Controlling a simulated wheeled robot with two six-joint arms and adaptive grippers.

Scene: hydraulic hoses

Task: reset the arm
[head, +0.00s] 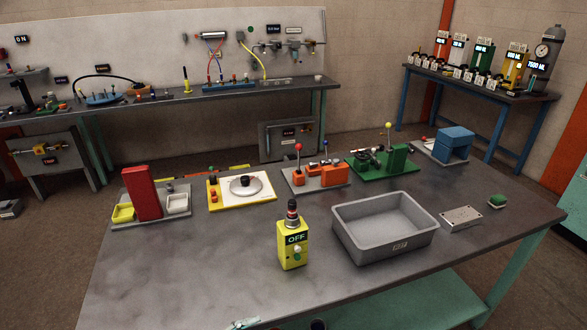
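A small dark rounded part shows at the bottom edge, too cut off to identify. On the table a yellow box marked OFF (292,250) stands upright near the middle, with a dark knob on top. A grey tray (345,243) right of it looks empty.
Along the table's back stand a red block fixture (142,193), a yellow-edged dial plate (241,190), an orange lever fixture (320,178), a green one (397,160) and a blue box (453,143). A grey plate (460,218) lies at right. The table's front left is clear.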

